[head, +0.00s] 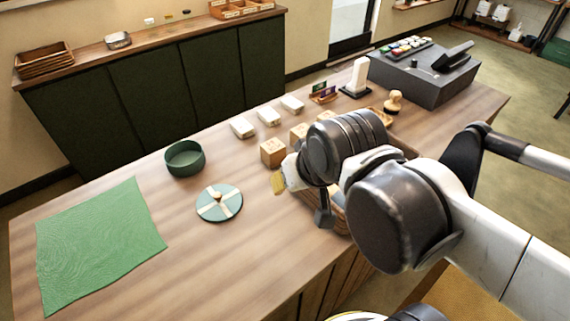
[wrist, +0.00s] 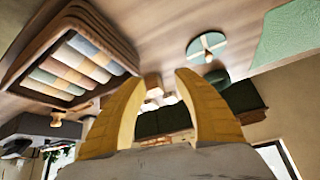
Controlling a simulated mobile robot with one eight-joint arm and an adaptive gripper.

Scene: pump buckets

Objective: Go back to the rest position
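My gripper (head: 279,182) is above the counter, near its front edge, with its yellow fingertips pointing left in the head view. In the wrist view the two yellow fingers (wrist: 160,82) stand apart with nothing between them, so it is open and empty. My arm reaches in from the right and hides part of the counter.
A wooden counter (head: 258,250) holds a green cloth (head: 100,240), a green bowl (head: 185,160), a round teal-and-white lid (head: 219,203) and small wooden boxes (head: 272,152). A tray of coloured packets (wrist: 75,65) lies near my gripper. A grey register (head: 425,78) stands far right.

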